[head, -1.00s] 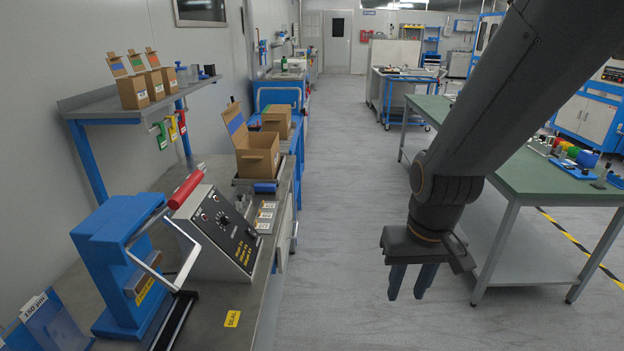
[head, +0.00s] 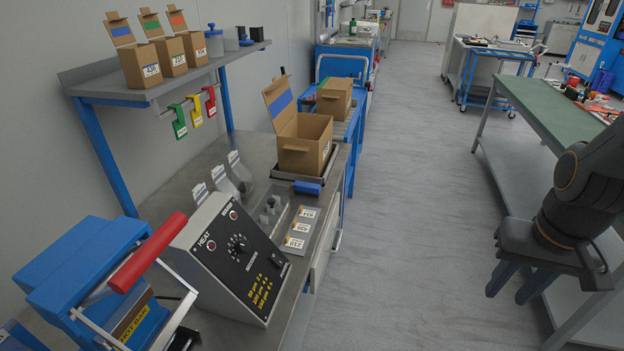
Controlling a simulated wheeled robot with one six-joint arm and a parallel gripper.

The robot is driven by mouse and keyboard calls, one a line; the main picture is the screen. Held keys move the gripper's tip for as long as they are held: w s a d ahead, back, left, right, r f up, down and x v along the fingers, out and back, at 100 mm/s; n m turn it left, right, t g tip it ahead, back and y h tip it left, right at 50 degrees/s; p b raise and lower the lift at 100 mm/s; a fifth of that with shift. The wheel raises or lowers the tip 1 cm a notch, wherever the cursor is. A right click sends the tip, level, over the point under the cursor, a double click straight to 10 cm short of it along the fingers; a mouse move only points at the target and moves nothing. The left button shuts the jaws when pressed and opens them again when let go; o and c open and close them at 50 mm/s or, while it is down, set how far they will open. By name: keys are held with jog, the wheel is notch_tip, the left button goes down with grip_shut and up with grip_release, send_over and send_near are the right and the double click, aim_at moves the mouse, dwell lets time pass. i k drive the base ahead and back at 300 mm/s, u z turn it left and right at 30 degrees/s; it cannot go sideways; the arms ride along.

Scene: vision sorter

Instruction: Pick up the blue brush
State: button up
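A small blue block-shaped item (head: 307,187), which may be the blue brush, lies on the left workbench at the front edge of a dark tray (head: 290,175). Bristles cannot be made out at this size. My gripper (head: 518,284) hangs at the lower right over the floor, fingers pointing down. Its two fingers are apart with nothing between them. It is well to the right of the blue item and touches nothing that I can see.
An open cardboard box (head: 305,146) stands in the tray. A heat control box (head: 232,250) and a blue press with a red handle (head: 148,252) fill the near bench. A green-topped table (head: 545,108) is at right, close to my arm. The grey floor (head: 405,200) between is clear.

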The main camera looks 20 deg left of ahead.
aim_at(300, 188)
jog(key=u, duration=0.4)
jog(key=i, duration=0.85)
jog(key=u, duration=1.15)
jog(key=i, duration=0.4)
jog(key=u, duration=0.35)
